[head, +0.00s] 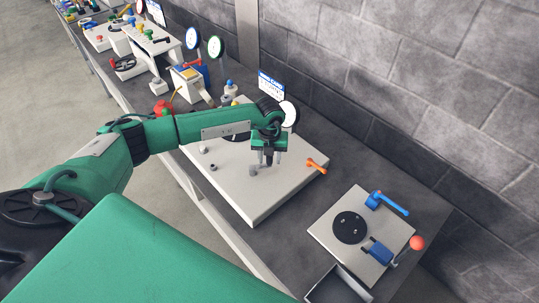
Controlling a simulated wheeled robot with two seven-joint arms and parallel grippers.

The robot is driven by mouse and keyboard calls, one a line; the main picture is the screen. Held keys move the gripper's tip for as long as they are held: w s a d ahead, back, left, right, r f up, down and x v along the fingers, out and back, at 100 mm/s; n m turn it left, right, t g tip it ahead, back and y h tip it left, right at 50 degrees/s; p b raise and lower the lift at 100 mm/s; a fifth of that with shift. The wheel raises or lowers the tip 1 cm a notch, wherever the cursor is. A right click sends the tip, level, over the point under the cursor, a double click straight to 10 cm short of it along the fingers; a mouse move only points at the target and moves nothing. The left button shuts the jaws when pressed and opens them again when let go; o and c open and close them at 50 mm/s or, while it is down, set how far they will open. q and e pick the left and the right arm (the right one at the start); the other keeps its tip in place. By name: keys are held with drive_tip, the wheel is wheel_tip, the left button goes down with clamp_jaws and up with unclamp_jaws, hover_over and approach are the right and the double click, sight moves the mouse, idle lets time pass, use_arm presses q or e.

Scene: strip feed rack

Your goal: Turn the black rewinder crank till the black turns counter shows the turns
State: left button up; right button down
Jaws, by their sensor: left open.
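My left gripper (268,158) is open and points down over the right part of a large white board (255,205) on the bench. Its arm comes in from the left and crosses above the board. A black disc (237,137) on the board is mostly hidden behind the arm; I cannot tell whether it belongs to the black rewinder crank. A small grey peg (252,171) stands just below and left of the fingers. My right gripper is out of view.
A small orange handle (316,165) lies at the board's right. Further right is a white plate (325,229) with a black disc, a blue lever (390,203) and a red-knobbed lever (417,243). More stations stand at upper left. A grey block wall runs behind the bench.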

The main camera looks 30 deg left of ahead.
use_arm(q)
clamp_jaws()
drive_tip(key=shift+w, duration=0.1)
idle(0.3)
drive_tip(key=shift+w+a+f+n+b, duration=0.1)
drive_tip(key=shift+w+a+n+b, duration=0.25)
drive_tip(key=shift+n+b, duration=0.5)
drive_tip(key=n, duration=0.1)
drive_tip(key=a+n+b, duration=0.1)
drive_tip(key=n, duration=0.1)
drive_tip(key=shift+w+a, duration=0.1)
drive_tip(key=shift+w, duration=0.25)
drive_tip(key=a+n, duration=0.1)
drive_tip(key=n, duration=0.1)
drive_tip(key=a+n+b, duration=0.1)
drive_tip(key=n, duration=0.1)
drive_tip(key=shift+w+a, duration=0.15)
drive_tip(key=shift+w, duration=0.15)
drive_tip(key=shift+s+a+n, duration=0.1)
drive_tip(key=shift+a+n, duration=0.45)
drive_tip(key=shift+n, duration=0.6)
drive_tip(key=shift+a+n, duration=0.5)
drive_tip(key=shift+n, duration=0.6)
